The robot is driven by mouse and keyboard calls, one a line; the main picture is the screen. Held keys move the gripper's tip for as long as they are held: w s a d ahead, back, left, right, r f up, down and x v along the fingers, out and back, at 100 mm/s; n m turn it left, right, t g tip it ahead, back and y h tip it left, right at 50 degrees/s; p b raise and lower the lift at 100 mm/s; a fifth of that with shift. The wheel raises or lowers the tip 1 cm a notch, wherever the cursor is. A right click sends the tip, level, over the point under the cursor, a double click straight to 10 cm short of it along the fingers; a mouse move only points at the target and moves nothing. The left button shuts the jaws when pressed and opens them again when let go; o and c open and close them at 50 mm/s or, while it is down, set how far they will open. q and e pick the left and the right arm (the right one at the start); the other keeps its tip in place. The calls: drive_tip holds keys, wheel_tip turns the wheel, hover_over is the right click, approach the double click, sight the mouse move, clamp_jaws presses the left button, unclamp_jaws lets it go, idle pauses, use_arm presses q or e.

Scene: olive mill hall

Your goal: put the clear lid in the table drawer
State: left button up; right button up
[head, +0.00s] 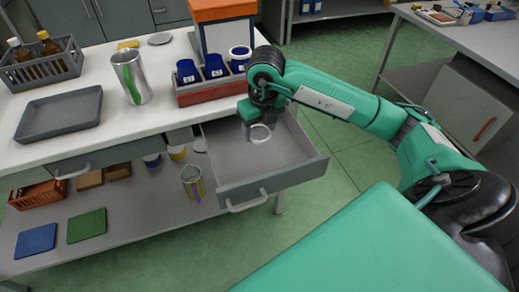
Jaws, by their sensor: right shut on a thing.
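The table drawer (277,181) is pulled open on the right side of the white table (115,130). Its grey tray shows no other objects inside. My right gripper (257,122) points down over the back part of the drawer, near the table edge. It is shut on the clear lid (260,134), a small see-through ring-shaped disc. The lid shows against the drawer's inside; I cannot tell whether it touches the drawer floor. My left gripper is not in view.
A red tray (212,94) with blue cups stands on the table close behind my right gripper. A metal jug (130,78), a grey tray (58,113) and a bottle crate (40,66) stand further left. A lower shelf (130,215) holds mats and tins.

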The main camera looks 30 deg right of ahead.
sight(259, 156)
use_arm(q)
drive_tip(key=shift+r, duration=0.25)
use_arm(e)
wheel_tip(259, 156, down, 9)
drive_tip(key=shift+r, duration=0.2)
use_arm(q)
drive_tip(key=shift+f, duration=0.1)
use_arm(e)
drive_tip(key=shift+f, duration=0.1)
drive_tip(key=o, duration=0.9)
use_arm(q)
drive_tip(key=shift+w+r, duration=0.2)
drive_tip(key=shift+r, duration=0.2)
use_arm(e)
drive_tip(key=shift+o, duration=0.2)
wheel_tip(259, 156, up, 3)
drive_tip(key=shift+f, duration=0.1)
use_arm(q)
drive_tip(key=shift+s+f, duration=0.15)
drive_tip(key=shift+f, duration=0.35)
use_arm(e)
drive_tip(key=r, duration=0.3)
drive_tip(key=s+r, duration=0.1)
drive_tip(key=r, duration=0.5)
drive_tip(key=shift+s+r, duration=0.2)
